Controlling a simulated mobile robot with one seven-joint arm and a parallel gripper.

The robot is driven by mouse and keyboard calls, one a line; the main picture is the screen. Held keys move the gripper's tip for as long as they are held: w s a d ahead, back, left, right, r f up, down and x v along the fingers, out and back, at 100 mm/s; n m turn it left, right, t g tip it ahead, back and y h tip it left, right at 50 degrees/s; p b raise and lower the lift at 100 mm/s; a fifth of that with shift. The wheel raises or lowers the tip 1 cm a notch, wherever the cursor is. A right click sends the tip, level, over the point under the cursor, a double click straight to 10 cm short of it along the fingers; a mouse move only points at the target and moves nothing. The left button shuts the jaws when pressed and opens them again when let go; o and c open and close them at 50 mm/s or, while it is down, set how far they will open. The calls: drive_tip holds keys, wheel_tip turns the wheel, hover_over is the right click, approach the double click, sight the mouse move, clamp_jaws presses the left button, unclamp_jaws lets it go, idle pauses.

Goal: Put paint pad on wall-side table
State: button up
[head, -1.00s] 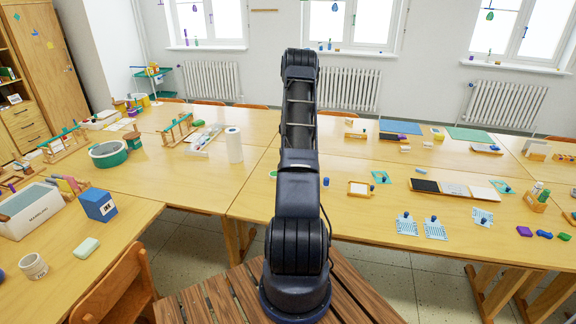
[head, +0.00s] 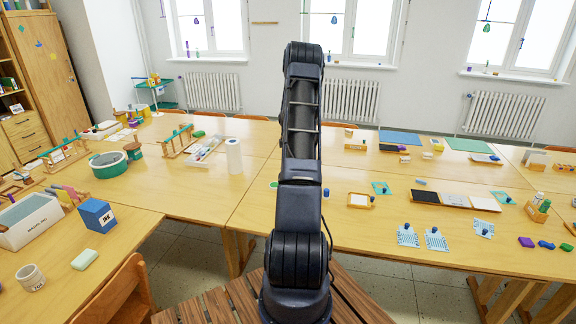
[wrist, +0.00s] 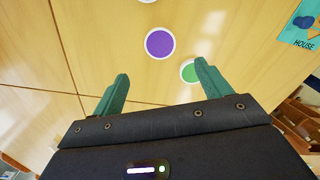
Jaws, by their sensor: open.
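In the wrist view, a purple round pad (wrist: 160,43) with a white rim lies on the wooden tabletop (wrist: 110,40). A smaller-looking green round pad (wrist: 188,72) lies to its lower right, partly hidden by the right finger. Neither bears a readable label, so I cannot tell which is the paint pad. My gripper (wrist: 162,72) is open above them with nothing between its green fingers. In the head view my arm hides the gripper; a green spot (head: 273,184) shows just left of the arm. The table by the windows (head: 440,166) runs along the wall, behind the nearer table.
A tray with dark and white panels (head: 455,200) and blue-patterned sheets (head: 408,238) lie on the nearer right table. A white roll (head: 234,156) stands left of my arm. A blue ink box (head: 97,215) is at left. A teal HOUSE card (wrist: 302,30) is at the wrist view's right.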

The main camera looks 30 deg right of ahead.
drive_tip(key=s+a+r+m, duration=0.2)
drive_tip(key=a+r, duration=0.5)
drive_tip(key=r, duration=0.2)
drive_tip(key=s+a+r+m, duration=0.1)
drive_tip(key=s+a+r, duration=0.2)
drive_tip(key=a+r, duration=0.5)
drive_tip(key=s+a+r+m+t+h, duration=0.1)
drive_tip(key=s+a+r+m+t, duration=0.15)
drive_tip(key=s+a+r, duration=0.9)
drive_tip(key=s+a+r+m, duration=0.1)
drive_tip(key=s+a, duration=0.3)
drive_tip(key=s, duration=0.5)
drive_tip(key=s+a+r+m+t, duration=0.1)
drive_tip(key=s+a+m, duration=0.3)
drive_tip(key=s, duration=0.5)
drive_tip(key=s+a+r+m+t+y, duration=0.1)
drive_tip(key=s+a+r+m, duration=0.2)
drive_tip(key=s, duration=0.7)
drive_tip(key=shift+a+r, duration=0.15)
drive_tip(key=shift+a, duration=0.65)
